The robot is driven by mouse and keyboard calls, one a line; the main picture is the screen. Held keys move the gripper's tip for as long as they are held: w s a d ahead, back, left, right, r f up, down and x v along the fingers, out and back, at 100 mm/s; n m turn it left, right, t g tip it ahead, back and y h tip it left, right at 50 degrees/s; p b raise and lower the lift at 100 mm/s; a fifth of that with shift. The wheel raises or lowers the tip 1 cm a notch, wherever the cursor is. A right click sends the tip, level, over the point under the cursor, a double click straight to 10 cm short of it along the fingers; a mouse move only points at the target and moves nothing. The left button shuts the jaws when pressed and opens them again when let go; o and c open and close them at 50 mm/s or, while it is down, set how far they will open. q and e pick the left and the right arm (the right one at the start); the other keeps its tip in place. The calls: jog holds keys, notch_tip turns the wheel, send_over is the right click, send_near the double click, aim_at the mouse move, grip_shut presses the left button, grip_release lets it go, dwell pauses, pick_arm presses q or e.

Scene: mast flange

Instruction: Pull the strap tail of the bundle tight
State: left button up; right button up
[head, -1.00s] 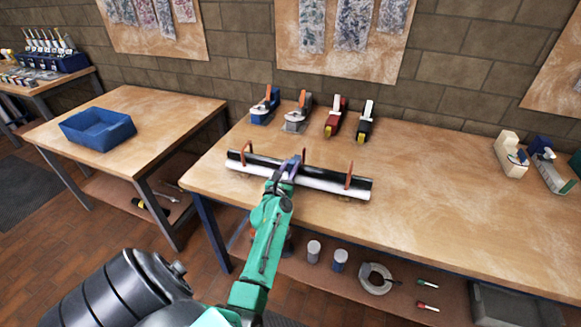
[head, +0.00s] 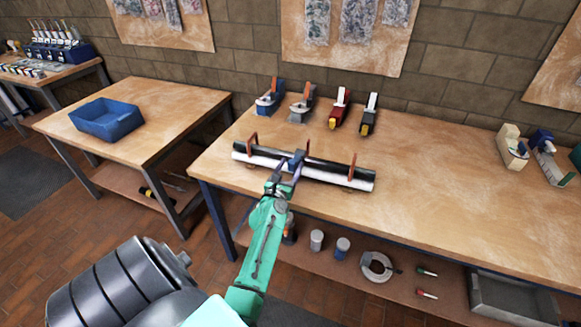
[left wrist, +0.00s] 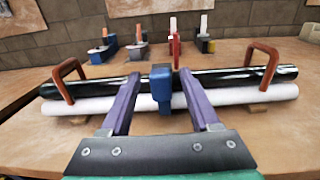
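The bundle is a black tube (head: 334,168) and a white tube (head: 330,178) lying side by side on the bench, between upright orange brackets (left wrist: 262,66). A blue strap piece (left wrist: 161,88) sits around the middle of the bundle and hangs down its front; it also shows in the head view (head: 297,158). I cannot tell its tail from its buckle. My left gripper (left wrist: 158,85) is open, with its purple fingers on either side of the blue piece and a gap to each side. It shows at the bundle's front in the head view (head: 283,176). My right gripper is out of view.
Several hand tools, among them a red one (head: 340,110), stand behind the bundle. Two pale and blue devices (head: 512,147) stand at the right. A blue bin (head: 106,118) is on the left table. The bench (head: 450,200) right of the bundle is clear.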

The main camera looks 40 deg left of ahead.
pick_arm(q)
jog(key=v, duration=0.5)
jog(key=shift+s+f+p, duration=0.1)
jog(key=shift+f+p, duration=0.05)
jog(key=shift+p, duration=0.15)
jog(key=b, duration=0.2)
send_near(291, 167)
jog(key=v, duration=0.5)
jog(key=shift+s+a+r, duration=0.1)
jog(key=shift+r, duration=0.1)
